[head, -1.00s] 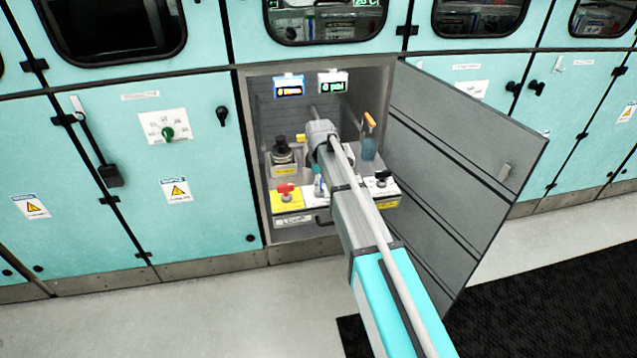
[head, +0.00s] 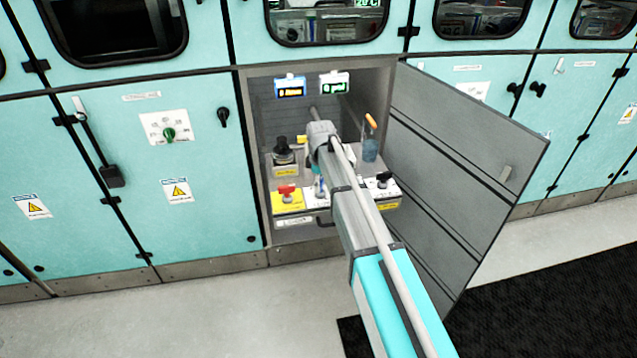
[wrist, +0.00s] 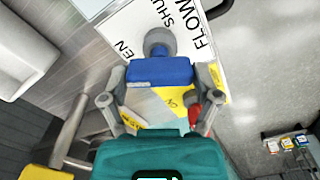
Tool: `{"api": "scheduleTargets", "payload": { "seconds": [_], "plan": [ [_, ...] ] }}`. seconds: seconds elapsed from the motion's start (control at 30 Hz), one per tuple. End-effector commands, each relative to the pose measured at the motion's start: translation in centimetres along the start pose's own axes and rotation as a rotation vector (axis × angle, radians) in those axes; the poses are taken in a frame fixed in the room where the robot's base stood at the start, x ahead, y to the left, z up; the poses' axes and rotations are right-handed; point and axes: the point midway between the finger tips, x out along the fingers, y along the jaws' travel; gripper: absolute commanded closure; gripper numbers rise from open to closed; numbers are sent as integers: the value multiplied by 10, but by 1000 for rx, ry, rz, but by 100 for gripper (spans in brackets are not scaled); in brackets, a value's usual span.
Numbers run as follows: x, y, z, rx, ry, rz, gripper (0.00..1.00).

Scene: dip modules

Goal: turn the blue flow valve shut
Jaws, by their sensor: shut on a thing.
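The blue flow valve handle (wrist: 160,72) shows in the wrist view between the two fingers of my gripper (wrist: 163,85). The fingers are shut on it, one on each side. A grey round knob (wrist: 160,42) is at its far end. Its white label plate (wrist: 185,25) reads FLOW and SHUT, with a partly covered word ending in EN. In the head view a bit of the blue handle (head: 320,187) shows beside my arm, which hides most of my gripper. I cannot tell how far the handle is turned.
A red valve (head: 286,190) on a yellow plate sits left of the blue one, a black valve (head: 384,180) right. A black knob (head: 283,150) and a beaker with an orange-handled tool (head: 370,148) stand behind. The open grey door (head: 460,170) stands right of my arm.

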Motion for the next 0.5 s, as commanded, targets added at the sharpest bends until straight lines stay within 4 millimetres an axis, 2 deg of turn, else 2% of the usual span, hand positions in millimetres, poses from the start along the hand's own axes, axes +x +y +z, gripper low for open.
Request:
{"api": "scheduleTargets", "payload": {
  "seconds": [0.5],
  "plan": [
    [0,-1,1,414,-4,-1,68]
  ]
}}
